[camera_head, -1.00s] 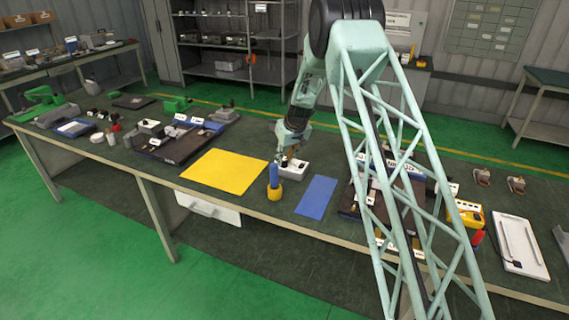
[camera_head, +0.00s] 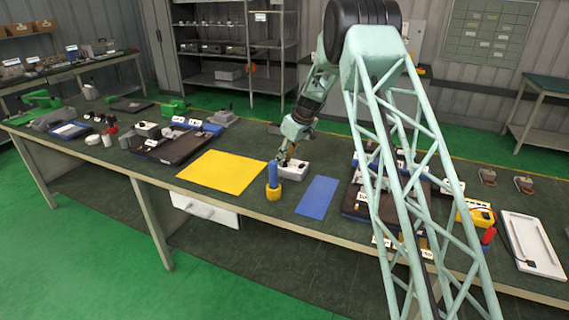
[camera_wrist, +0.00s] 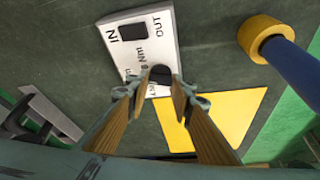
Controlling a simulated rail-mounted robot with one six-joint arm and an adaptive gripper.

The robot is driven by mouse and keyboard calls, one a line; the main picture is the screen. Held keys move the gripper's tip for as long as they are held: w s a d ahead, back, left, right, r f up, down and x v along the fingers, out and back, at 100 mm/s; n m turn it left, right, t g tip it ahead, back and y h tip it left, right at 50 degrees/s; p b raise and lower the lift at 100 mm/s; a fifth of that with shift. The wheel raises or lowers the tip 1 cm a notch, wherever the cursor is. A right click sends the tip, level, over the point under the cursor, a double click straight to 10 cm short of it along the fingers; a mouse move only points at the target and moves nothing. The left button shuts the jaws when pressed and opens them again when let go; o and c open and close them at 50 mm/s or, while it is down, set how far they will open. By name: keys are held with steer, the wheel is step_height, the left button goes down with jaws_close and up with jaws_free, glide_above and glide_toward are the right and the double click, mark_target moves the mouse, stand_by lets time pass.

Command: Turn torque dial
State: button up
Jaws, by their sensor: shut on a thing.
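The white torque box (camera_head: 293,170) sits on the dark workbench. In the wrist view the white torque box (camera_wrist: 142,35) shows "IN" and "OUT" labels, a black rectangular part near the top and Nm markings. Its round black torque dial (camera_wrist: 160,73) is at the lower end of the panel. My gripper (camera_wrist: 158,90) reaches down to the dial, its two fingers on either side of it, and is shut on it. The fingers partly cover the markings. In the head view my gripper (camera_head: 286,158) is over the box, and the dial is too small to make out.
A yellow mat (camera_head: 222,172) lies to the left, a blue mat (camera_head: 317,197) to the right. A tray of parts (camera_head: 362,200) is partly behind my arm.

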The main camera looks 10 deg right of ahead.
steer(key=shift+w+d+n+g+y+b, duration=0.1)
steer(key=shift+n+g+y+b, duration=0.35)
steer(key=shift+n+b, duration=0.95)
steer(key=shift+n, duration=0.5)
steer(key=o, duration=0.9)
steer(key=shift+c, duration=0.2)
steer(key=shift+r, duration=0.1)
steer(key=v, duration=1.1)
steer(key=shift+d+r, duration=0.2)
steer(key=shift+r, duration=0.15)
steer(key=shift+r, duration=0.1)
